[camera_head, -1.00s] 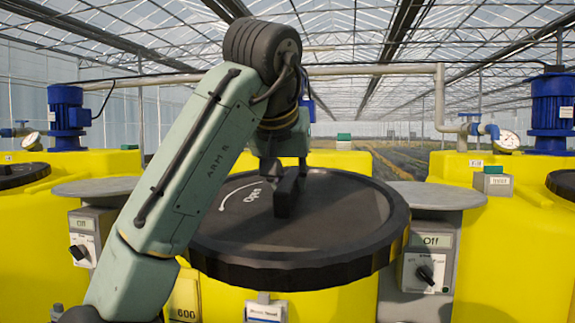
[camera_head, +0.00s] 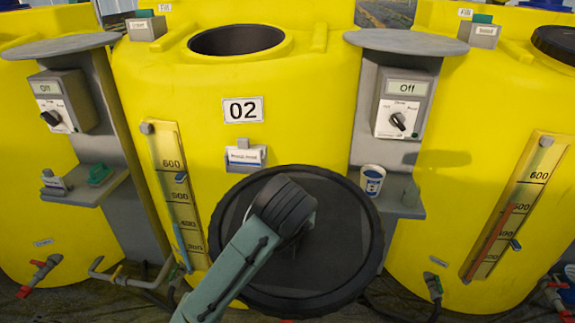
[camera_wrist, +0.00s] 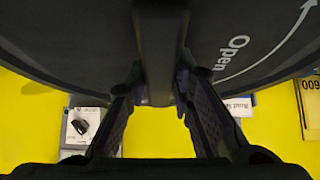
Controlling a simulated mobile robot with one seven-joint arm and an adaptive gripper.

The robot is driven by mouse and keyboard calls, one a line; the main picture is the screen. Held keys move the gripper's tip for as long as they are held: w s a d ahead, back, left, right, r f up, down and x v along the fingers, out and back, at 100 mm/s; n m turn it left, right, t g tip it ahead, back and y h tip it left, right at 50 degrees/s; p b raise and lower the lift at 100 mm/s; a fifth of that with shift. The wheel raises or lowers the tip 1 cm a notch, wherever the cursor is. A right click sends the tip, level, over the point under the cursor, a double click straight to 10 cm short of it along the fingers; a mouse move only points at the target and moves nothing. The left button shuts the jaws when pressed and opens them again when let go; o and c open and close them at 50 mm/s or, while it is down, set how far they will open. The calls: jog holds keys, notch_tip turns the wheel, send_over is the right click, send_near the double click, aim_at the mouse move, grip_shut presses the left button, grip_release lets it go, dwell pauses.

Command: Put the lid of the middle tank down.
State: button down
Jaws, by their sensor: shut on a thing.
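The black round lid (camera_head: 345,250) is in the air in front of the yellow middle tank (camera_head: 300,110), marked 02, and covers part of its lower front. The tank's round opening (camera_head: 237,40) is uncovered and dark. In the wrist view my gripper (camera_wrist: 162,85) is shut on the lid's black handle (camera_wrist: 160,45), one finger on each side. The lid (camera_wrist: 70,35) with its "Open" arrow fills the upper part of that view. In the head view my arm hides the handle and the gripper's fingers.
Grey stands with control boxes (camera_head: 62,102) (camera_head: 402,105) flank the tank, with round grey tops (camera_head: 60,45) (camera_head: 405,42). Small items lie on the left shelf; a white and blue cup (camera_head: 372,180) is at the right one. A pipe with a valve (camera_head: 130,278) runs low at left.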

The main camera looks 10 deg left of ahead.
jog(key=s+d+f, duration=0.1)
jog(key=d+f, duration=0.1)
jog(key=f, duration=1.6)
jog(key=s+d+f, duration=0.1)
jog(key=d+f, duration=0.2)
jog(key=f, duration=1.6)
jog(key=shift+s+d, duration=0.35)
